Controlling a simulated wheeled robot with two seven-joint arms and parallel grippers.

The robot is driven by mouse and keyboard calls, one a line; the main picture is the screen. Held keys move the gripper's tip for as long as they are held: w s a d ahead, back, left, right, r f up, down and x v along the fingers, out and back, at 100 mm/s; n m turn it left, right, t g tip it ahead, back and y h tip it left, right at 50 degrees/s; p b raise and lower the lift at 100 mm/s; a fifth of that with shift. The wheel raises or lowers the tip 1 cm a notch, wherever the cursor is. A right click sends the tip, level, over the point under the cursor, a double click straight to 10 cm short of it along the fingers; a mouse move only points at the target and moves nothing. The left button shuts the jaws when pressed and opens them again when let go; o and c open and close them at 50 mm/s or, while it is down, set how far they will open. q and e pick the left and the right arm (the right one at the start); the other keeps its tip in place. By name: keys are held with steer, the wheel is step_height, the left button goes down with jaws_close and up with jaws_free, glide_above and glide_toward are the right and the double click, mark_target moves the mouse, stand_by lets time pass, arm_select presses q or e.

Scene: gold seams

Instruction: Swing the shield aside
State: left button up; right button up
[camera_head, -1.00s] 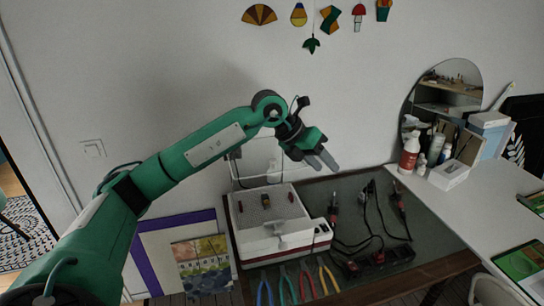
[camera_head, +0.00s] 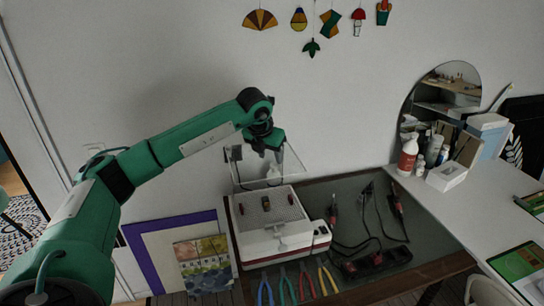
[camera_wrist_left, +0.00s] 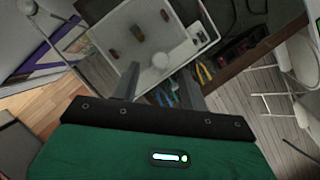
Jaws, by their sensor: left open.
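The shield is a clear, thin-edged panel (camera_head: 296,170) standing at the back of a white and red grinder (camera_head: 262,250). It looks upright, behind the perforated worktop. My left gripper (camera_head: 269,158) is open, pointing down in front of the upper part of the panel. I cannot tell whether it touches the panel. In the left wrist view my left gripper (camera_wrist_left: 158,88) shows its two fingers spread with nothing clearly held between them. The grinder (camera_wrist_left: 185,45) lies beyond the fingertips there; the shield is hard to make out. My right gripper is not in view.
Small coloured pieces (camera_head: 265,203) sit on the grinder's worktop. Several pliers (camera_head: 306,284) lie along the bench front. Soldering irons and cables (camera_head: 350,225) lie to the right. A spray bottle (camera_head: 408,155) and white box (camera_head: 446,175) stand on the white table.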

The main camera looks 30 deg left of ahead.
mark_target(273, 165)
arm_select(q)
steer(key=shift+p+x, duration=0.45)
steer(key=shift+x, duration=1.5)
jaws_close()
